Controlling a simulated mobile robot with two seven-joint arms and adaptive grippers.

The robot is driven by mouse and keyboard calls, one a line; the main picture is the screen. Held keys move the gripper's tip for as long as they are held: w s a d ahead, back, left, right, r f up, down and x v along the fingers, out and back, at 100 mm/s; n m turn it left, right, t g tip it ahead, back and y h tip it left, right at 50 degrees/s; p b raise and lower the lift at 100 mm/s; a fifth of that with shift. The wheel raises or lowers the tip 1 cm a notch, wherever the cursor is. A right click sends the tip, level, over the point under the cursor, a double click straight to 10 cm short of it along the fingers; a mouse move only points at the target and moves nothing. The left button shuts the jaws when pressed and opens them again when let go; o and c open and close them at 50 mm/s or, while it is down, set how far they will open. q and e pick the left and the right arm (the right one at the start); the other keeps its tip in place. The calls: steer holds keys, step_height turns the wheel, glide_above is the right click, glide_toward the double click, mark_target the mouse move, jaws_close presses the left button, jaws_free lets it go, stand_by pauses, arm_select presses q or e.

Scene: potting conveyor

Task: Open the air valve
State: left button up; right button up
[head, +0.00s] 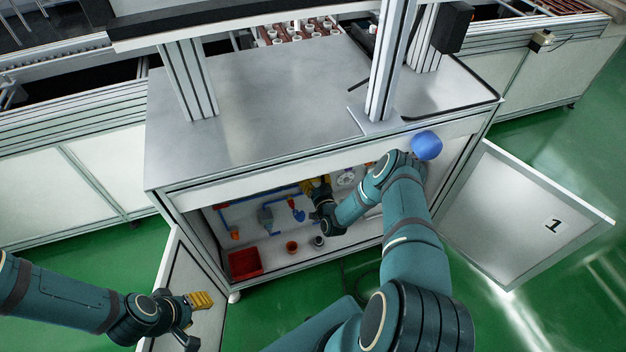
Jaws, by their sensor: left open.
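The cabinet (330,180) under the steel worktop stands open. Blue pipes with fittings run along its inner back wall. A blue valve-like part (297,211) and a grey-blue fitting (265,219) sit on the piping; I cannot tell for sure which one is the air valve. My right gripper (318,187) is inside the cabinet, just right of the blue part and close to the pipes. Its yellow pads show, but its fingertips are partly hidden. My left gripper (203,318) is open and empty, in front of the left cabinet door.
The left door (178,282) and the right door (527,213), marked 1, are swung open. A red bin (245,264) and small cups (292,247) are on the cabinet floor. A round gauge (346,178) is on the back wall. A blue ball-like object (427,145) is near my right arm.

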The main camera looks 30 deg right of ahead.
steer(key=m, duration=0.3)
steer(key=shift+s+d+r+m, duration=0.2)
steer(key=shift+d+m, duration=0.05)
steer(key=shift+m, duration=0.15)
steer(key=m, duration=0.3)
steer(key=shift+s+d+r+m, duration=0.1)
steer(key=shift+d+r+m, duration=0.05)
steer(key=shift+d+m, duration=0.2)
steer(key=m, duration=0.3)
steer(key=shift+s+d+m, duration=0.1)
steer(key=shift+d+m, duration=0.15)
steer(key=shift+d, duration=0.15)
steer(key=shift+d+m, duration=0.15)
steer(key=shift+m, duration=0.75)
steer(key=shift+d+m, duration=0.15)
steer(key=shift+m, duration=0.75)
steer(key=o, duration=1.2)
steer(key=shift+r, duration=0.1)
steer(key=shift+s, duration=0.1)
